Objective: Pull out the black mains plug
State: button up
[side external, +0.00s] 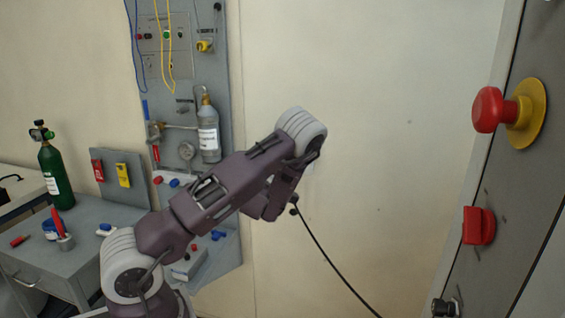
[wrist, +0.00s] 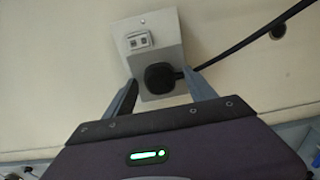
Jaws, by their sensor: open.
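The black mains plug (wrist: 160,78) sits in the grey wall socket plate (wrist: 140,30) in the wrist view. Its black cable (wrist: 245,43) runs off to the upper right. My gripper (wrist: 163,85) is open, with one finger on each side of the plug. Whether the fingers touch the plug, I cannot tell. In the side view my arm hides the plug and most of the socket; the cable (side external: 330,262) hangs down to the right from behind my wrist.
A grey panel (side external: 215,100) with a gauge, bottle and wires stands left of my arm. A green cylinder (side external: 55,175) stands on the grey bench (side external: 90,212). A red emergency button (side external: 489,109) and red switch (side external: 478,226) are on the right cabinet. The wall between is bare.

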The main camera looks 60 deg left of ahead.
dwell(0.8)
grip_shut()
jog(key=shift+d, duration=0.1)
jog(key=shift+v, duration=2.95)
grip_release()
